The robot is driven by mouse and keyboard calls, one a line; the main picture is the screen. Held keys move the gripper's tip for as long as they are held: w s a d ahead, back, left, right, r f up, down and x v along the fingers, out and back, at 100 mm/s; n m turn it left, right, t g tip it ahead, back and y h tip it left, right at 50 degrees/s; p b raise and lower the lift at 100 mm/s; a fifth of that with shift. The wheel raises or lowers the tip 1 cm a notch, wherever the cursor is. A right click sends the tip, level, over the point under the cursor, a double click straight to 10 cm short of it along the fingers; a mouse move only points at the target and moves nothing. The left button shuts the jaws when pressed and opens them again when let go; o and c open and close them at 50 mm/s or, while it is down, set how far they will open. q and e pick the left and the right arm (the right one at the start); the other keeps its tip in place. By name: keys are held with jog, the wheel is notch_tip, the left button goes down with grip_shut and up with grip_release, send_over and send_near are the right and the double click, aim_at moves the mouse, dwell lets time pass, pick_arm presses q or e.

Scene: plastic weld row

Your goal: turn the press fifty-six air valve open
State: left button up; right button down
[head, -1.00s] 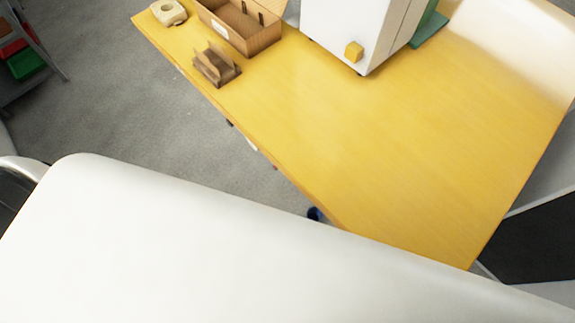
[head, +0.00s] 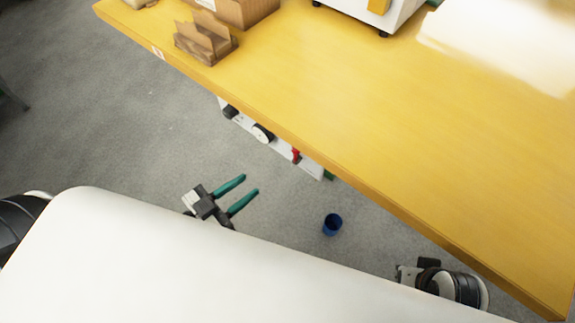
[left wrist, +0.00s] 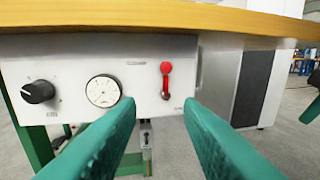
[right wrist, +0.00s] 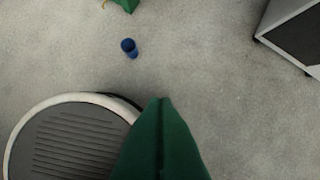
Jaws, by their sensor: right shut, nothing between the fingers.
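A white panel (left wrist: 65,60) hangs under the front edge of the yellow table. The red-handled valve lever (left wrist: 166,68) is on its right part, upright with its round red end at the top. It also shows small in the head view (head: 296,155). A round gauge (left wrist: 103,90) and a black knob (left wrist: 38,91) sit left of it. My left gripper (head: 250,185) is open and empty, pointing at the panel and apart from it. In the left wrist view its fingers (left wrist: 159,101) lie below and either side of the lever. My right gripper (right wrist: 160,101) is shut and empty over the floor.
The yellow table (head: 400,130) spreads above the panel, and its edge overhangs it. A cardboard holder (head: 205,40) and a white machine (head: 360,12) stand on it. A blue cup (head: 332,224) is on the floor. A grey cabinet (left wrist: 232,85) stands right of the panel.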

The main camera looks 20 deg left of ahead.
aim_at(296, 155)
pick_arm(q)
jog(key=d+r+x, duration=0.1)
jog(key=x, duration=1.1)
jog(key=shift+s+r+b, duration=0.2)
jog(key=shift+r+b, duration=0.15)
jog(key=shift+r, duration=0.05)
pick_arm(e)
jog(key=v, duration=0.2)
jog(key=shift+s+r, duration=0.15)
jog(key=shift+r, duration=0.1)
pick_arm(q)
grip_shut()
